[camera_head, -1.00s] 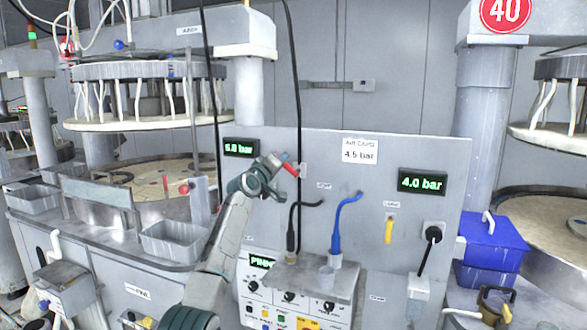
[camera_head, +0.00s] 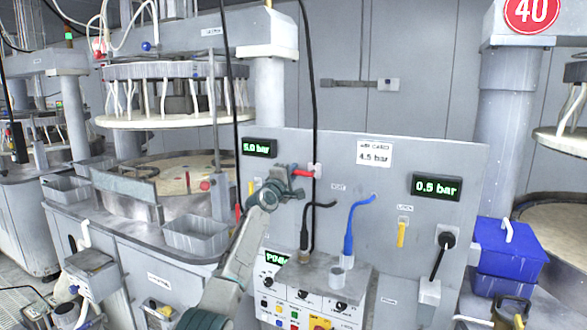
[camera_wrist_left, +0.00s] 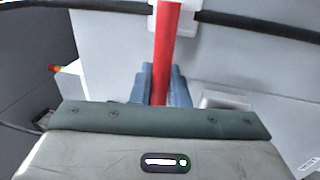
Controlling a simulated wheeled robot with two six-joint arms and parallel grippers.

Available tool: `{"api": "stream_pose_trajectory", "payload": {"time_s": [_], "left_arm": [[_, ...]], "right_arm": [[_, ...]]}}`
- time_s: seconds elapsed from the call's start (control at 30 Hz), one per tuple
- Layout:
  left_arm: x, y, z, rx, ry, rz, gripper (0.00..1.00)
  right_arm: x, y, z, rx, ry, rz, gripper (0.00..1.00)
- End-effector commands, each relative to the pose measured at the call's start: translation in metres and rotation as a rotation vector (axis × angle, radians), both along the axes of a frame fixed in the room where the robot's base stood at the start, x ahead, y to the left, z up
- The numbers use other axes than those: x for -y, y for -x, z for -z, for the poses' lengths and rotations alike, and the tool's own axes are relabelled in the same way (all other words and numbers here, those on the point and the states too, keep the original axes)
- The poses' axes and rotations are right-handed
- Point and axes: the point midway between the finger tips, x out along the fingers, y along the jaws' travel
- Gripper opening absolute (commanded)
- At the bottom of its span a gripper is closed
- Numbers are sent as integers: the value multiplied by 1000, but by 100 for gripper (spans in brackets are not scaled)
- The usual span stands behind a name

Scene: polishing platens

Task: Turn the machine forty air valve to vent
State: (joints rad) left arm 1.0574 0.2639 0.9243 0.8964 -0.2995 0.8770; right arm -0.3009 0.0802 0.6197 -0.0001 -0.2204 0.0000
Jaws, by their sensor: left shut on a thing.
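The air valve has a red lever (camera_head: 303,173) on the upright grey panel (camera_head: 290,145). In the head view the lever lies about level, with its right end at a small pale mount. My left gripper (camera_head: 289,180) is at the lever's left end. In the left wrist view the red lever (camera_wrist_left: 166,45) runs down between the blue-grey fingers of my left gripper (camera_wrist_left: 160,90), which is shut on it. The right display (camera_head: 437,187) reads 0.5 bar and the left display (camera_head: 259,147) 5.0 bar. The red 40 sign (camera_head: 531,12) is at the upper right. My right gripper is out of view.
A black cable (camera_head: 313,90) hangs down past the valve. A black hose (camera_head: 305,225) and a blue hose (camera_head: 350,228) stand in front of the panel, above a small grey shelf (camera_head: 322,278). A yellow handle (camera_head: 402,234) and a blue box (camera_head: 505,245) are to the right.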

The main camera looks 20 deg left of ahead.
Motion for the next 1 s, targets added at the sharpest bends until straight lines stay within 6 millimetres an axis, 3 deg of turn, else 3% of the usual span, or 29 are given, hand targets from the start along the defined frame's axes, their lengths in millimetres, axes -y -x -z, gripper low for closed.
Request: {"api": "stream_pose_trajectory", "payload": {"time_s": [0.5, 0.53, 0.6, 1.0], "left_arm": [[0, 0, 3, -3, 19, 1, 0], [0, 0, 3, -3, 19, 1, 19], [0, 0, 3, -3, 18, 1, 32], [0, 4, 2, -1, 15, 0, 34]], "right_arm": [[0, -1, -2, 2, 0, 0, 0], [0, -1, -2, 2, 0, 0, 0], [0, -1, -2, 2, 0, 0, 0], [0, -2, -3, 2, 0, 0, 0]]}}
